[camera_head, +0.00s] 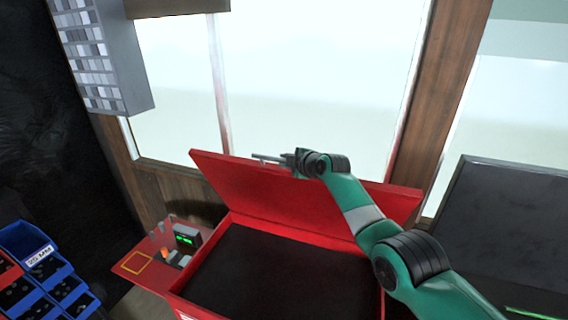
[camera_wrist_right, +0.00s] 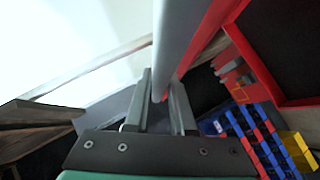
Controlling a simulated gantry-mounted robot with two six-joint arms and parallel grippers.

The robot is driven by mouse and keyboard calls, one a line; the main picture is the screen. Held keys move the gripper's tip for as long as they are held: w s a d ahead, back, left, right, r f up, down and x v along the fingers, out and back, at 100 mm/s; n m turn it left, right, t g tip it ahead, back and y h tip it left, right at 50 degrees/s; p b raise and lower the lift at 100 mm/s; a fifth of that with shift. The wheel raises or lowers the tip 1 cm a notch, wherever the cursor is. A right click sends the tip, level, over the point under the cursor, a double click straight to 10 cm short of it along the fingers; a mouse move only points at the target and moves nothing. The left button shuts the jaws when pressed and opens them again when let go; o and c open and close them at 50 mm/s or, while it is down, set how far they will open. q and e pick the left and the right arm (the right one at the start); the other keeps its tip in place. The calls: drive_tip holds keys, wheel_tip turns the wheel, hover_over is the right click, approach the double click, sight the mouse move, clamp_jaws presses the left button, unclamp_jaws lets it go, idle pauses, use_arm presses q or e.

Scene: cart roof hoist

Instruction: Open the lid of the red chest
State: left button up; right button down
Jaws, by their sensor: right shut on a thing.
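The red chest (camera_head: 205,308) stands in the lower middle of the head view, with its dark inside showing. Its red lid (camera_head: 290,205) is raised, tilted up along the back edge. My right gripper (camera_head: 265,159) is at the top edge of the lid, left of the lid's middle. In the right wrist view, my right gripper (camera_wrist_right: 159,100) is shut on a grey bar (camera_wrist_right: 178,40) that runs along the red lid (camera_wrist_right: 212,28). The bar looks like the lid's handle. My left gripper is in neither view.
A red side shelf (camera_head: 135,268) with a small green-lit device (camera_head: 187,236) adjoins the chest's left side. Blue bins (camera_head: 45,280) stand at lower left. A grey drawer cabinet (camera_head: 100,55) hangs at upper left. Windows with wooden posts (camera_head: 440,90) stand behind the lid.

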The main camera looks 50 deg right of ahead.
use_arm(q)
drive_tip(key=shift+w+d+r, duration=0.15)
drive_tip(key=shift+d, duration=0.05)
use_arm(e)
drive_tip(key=shift+w+d, duration=0.1)
drive_tip(key=shift+d, duration=0.25)
drive_tip(key=c, duration=0.8)
unclamp_jaws()
drive_tip(key=shift+o, duration=0.2)
drive_tip(key=shift+a, duration=0.1)
